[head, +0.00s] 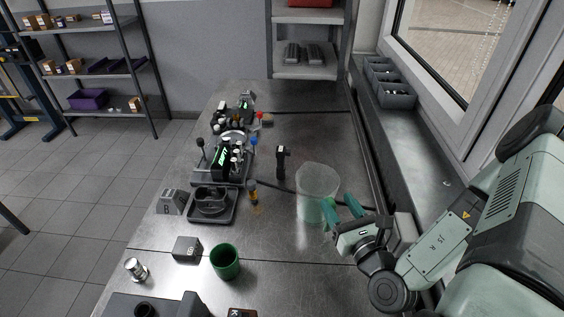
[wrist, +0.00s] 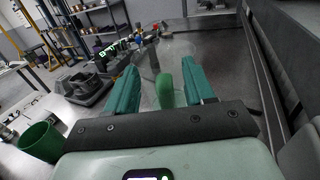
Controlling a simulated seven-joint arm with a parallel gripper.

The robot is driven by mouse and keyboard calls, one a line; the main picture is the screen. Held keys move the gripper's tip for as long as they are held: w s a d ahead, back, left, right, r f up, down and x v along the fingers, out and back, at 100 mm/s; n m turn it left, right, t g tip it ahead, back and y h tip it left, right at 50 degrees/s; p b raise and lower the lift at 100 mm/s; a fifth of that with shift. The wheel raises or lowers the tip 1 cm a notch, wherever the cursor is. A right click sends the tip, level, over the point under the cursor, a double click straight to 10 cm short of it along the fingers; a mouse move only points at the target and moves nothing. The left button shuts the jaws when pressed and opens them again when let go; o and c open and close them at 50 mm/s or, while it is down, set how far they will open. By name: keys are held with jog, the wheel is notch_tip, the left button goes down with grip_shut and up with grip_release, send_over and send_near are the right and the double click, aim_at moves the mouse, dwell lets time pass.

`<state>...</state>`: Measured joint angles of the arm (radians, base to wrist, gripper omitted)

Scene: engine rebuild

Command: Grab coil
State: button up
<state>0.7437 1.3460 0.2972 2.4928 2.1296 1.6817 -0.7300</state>
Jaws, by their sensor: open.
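My gripper (head: 340,206) is open at the right side of the bench, its two green fingers pointing toward a clear cylinder (head: 318,178). In the wrist view, a green rounded piece (wrist: 165,88) shows between the fingers (wrist: 159,66), with the clear wall around it; no grip on it shows. A black upright part (head: 281,160) with a wider top stands left of and beyond the cylinder; it may be the coil, but I cannot tell for sure. It is apart from my gripper.
A green cup (head: 225,262), a dark block (head: 187,248) and a black tray (head: 212,205) stand to the left. An orange-handled tool (head: 252,190) is near the tray. Grey bins (head: 397,95) line the window ledge. The bench beyond the black part is mostly clear.

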jog(key=shift+o, duration=0.2)
jog(key=o, duration=0.5)
jog(key=shift+c, duration=0.2)
